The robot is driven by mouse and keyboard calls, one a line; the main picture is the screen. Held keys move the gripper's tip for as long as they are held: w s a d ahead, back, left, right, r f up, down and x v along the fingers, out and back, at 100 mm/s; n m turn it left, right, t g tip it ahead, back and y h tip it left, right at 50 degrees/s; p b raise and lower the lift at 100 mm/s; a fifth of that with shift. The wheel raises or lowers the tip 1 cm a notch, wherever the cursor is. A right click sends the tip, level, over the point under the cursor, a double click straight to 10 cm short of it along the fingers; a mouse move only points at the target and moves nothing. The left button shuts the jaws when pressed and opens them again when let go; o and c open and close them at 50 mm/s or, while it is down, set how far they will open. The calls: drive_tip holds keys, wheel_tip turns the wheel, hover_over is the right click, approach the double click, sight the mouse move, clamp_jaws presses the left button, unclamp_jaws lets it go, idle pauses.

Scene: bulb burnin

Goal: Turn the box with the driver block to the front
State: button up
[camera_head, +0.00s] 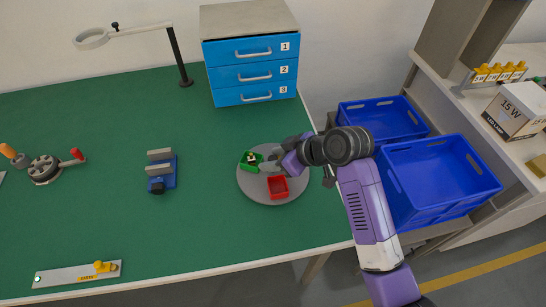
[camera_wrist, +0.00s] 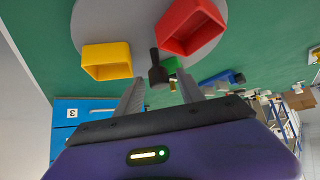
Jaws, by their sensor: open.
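A round grey turntable (camera_head: 262,194) sits on the green table and bears a green box (camera_head: 249,167), a red box (camera_head: 278,188) and a yellow box (camera_wrist: 107,62). In the head view the green box lies at the back left and holds a small black-and-white item; I cannot tell whether it is the driver block. The red box is at the front and looks empty. My gripper (camera_wrist: 159,88) is open over the turntable; a black upright knob (camera_wrist: 157,68) shows just beyond and between its fingertips. The yellow box is hidden in the head view.
A blue three-drawer cabinet (camera_head: 253,75) and a magnifier lamp (camera_head: 178,55) stand behind. A blue fixture (camera_head: 162,172) is to the left. Blue crates (camera_head: 440,185) are at the right. The table between fixture and turntable is clear.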

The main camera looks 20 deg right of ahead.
drive_tip(key=shift+w+a+f, duration=0.1)
clamp_jaws()
idle(1.4)
